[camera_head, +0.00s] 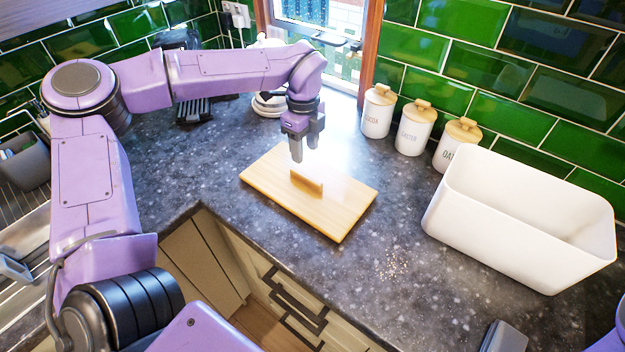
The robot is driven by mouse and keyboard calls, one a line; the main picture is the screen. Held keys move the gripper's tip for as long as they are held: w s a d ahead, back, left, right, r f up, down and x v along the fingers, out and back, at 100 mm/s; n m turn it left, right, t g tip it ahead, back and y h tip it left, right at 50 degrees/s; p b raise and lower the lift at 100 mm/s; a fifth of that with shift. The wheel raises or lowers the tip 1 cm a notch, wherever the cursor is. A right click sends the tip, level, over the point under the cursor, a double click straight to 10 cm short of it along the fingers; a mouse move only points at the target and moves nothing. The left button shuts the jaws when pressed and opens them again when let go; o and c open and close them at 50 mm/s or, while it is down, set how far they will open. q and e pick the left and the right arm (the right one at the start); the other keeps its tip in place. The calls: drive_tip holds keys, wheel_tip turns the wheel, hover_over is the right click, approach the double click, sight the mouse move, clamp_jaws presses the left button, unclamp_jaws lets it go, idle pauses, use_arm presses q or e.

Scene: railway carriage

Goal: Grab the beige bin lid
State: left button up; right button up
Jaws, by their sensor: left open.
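The beige bin lid (340,211) is a flat wooden board with a small upright handle (307,182) in its middle. It lies flat on the dark speckled counter, left of the white bin. My left gripper (297,155) is open and points down just above the handle, at its back left end. The fingertips look very close to the handle, but I cannot tell whether they touch it. The lid rests on the counter. The white rectangular bin (490,225) stands open and uncovered at the right.
Three white canisters (414,132) with wooden lids stand along the green tiled wall behind. A white appliance stands behind my left gripper. The counter's front edge, with drawers below, runs close to the lid's near left side. Counter between lid and bin is clear.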

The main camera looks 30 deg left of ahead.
sight(307, 174)
use_arm(q)
drive_tip(key=f, duration=0.1)
drive_tip(key=s+f+b, duration=0.1)
drive_tip(key=f, duration=0.1)
drive_tip(key=shift+s+d+b, duration=0.1)
drive_tip(key=shift+s+b, duration=0.25)
drive_tip(key=f+b, duration=0.1)
drive_tip(key=f, duration=0.1)
drive_tip(key=w+f+b, duration=0.1)
drive_tip(key=f, duration=0.1)
drive_tip(key=f+b, duration=0.1)
drive_tip(key=f, duration=0.1)
drive_tip(key=shift+w+d, duration=0.2)
drive_tip(key=shift+w, duration=0.05)
drive_tip(key=shift+s+a+r, duration=0.1)
drive_tip(key=shift+s+r, duration=0.15)
drive_tip(key=shift+r, duration=0.05)
drive_tip(key=shift+s, duration=0.1)
drive_tip(key=shift+c, duration=1.2)
clamp_jaws()
use_arm(e)
drive_tip(key=f, duration=0.2)
drive_tip(key=s+f, duration=0.1)
drive_tip(key=f, duration=0.2)
drive_tip(key=shift+s+f, duration=0.2)
